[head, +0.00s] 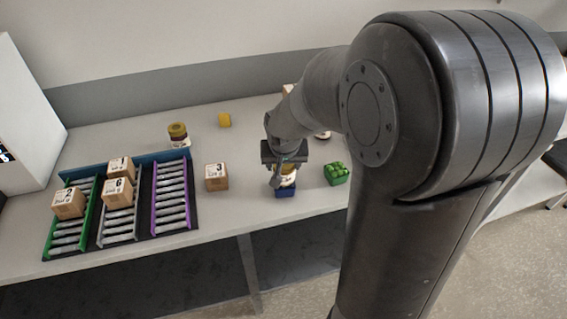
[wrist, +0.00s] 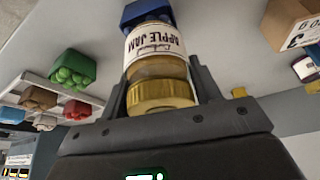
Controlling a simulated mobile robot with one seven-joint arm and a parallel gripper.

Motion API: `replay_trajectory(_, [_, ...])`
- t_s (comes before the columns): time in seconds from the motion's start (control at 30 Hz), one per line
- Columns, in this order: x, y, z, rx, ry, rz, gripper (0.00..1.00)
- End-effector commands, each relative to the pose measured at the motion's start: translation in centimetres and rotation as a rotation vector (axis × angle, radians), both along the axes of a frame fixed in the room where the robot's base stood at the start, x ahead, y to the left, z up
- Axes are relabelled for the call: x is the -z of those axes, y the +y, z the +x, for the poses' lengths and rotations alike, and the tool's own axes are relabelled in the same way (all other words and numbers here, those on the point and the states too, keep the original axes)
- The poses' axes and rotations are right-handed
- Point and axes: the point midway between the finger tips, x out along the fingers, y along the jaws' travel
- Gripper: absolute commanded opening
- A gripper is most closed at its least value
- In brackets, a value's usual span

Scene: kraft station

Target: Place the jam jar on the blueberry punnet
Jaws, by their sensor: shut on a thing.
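My gripper (head: 284,160) is shut on the jam jar (head: 287,172), gripping it near its gold lid. In the wrist view the jar (wrist: 156,55) shows a white label reading "APPLE JAM" and sits between the two fingers. In the head view the jar is upright, directly above the blue punnet (head: 286,193). In the wrist view the punnet (wrist: 134,12) shows beyond the jar's base.
A green punnet (head: 337,175) of green fruit stands to the right, and carton 3 (head: 216,178) to the left. Further left is a roller rack (head: 150,229) with several cartons. Another jar (head: 178,130) and a yellow block (head: 224,119) stand behind. My arm hides the table's right side.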

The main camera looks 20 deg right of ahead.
Motion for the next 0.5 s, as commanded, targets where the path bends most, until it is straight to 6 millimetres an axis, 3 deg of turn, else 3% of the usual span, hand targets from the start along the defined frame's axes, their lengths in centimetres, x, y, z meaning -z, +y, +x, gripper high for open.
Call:
replay_trajectory(0.03, [0.17,0.0,0.01,0.0,0.0,0.0,0.23])
replay_trajectory(0.07, [0.26,0.0,-0.02,0.0,0.001,0.0,0.58])
replay_trajectory(0.3, [0.19,-0.01,-0.02,0.0,0.001,0.0,0.78])
replay_trajectory(0.5, [0.18,-0.01,-0.01,0.0,0.001,0.0,0.79])
